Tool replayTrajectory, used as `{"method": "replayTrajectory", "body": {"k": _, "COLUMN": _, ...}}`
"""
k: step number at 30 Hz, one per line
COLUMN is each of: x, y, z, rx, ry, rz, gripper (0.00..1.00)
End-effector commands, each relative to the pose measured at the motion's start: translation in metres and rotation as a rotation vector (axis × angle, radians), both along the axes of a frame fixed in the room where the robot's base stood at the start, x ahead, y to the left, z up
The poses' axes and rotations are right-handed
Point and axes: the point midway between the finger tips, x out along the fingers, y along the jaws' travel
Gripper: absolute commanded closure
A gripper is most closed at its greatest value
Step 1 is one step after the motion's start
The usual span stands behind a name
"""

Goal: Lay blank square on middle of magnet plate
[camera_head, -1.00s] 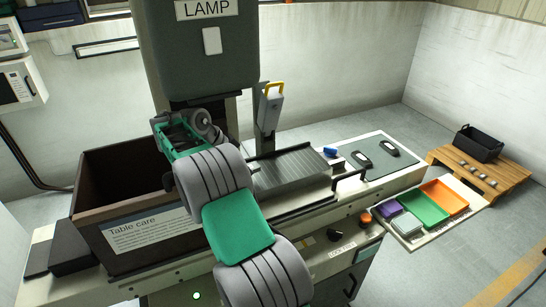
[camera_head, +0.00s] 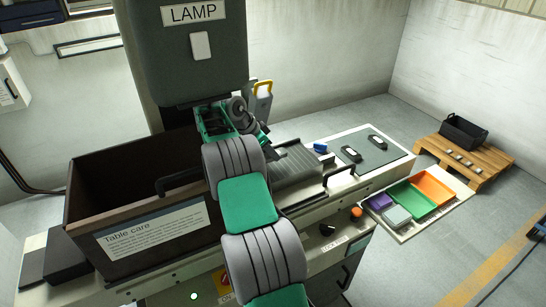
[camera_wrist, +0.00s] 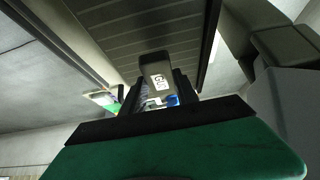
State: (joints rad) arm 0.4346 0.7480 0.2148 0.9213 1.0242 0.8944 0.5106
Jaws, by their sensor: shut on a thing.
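The blank (camera_wrist: 155,72) is a dark block with a small white label. In the wrist view my gripper (camera_wrist: 156,92) is shut on it, with one dark finger on each side. The magnet plate (camera_head: 305,168) is a grey ribbed plate on the machine bed, right of the brown box in the head view. Its ribbed face also fills the upper part of the wrist view (camera_wrist: 125,30), beyond the blank. My arm hides the plate's left part in the head view, and the blank cannot be made out there. I cannot tell the gap between blank and plate.
A deep brown box (camera_head: 100,222) labelled "Table care" stands left of the plate. The dark lamp column (camera_head: 185,60) rises close behind my wrist. A yellow-handled grey tool (camera_head: 263,98) stands behind.

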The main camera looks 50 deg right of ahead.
Motion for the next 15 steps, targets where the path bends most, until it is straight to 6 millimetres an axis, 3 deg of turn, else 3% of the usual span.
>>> {"method": "replayTrajectory", "body": {"k": 1, "x": -0.004, "y": -0.010, "z": 0.004, "rx": -0.003, "ry": -0.002, "rz": -0.005, "gripper": 1.00}}
{"method": "replayTrajectory", "body": {"k": 7, "x": -0.003, "y": -0.008, "z": -0.030, "rx": -0.002, "ry": -0.001, "rz": 0.000, "gripper": 1.00}}
{"method": "replayTrajectory", "body": {"k": 15, "x": -0.002, "y": -0.008, "z": -0.034, "rx": -0.003, "ry": -0.003, "rz": 0.000, "gripper": 1.00}}
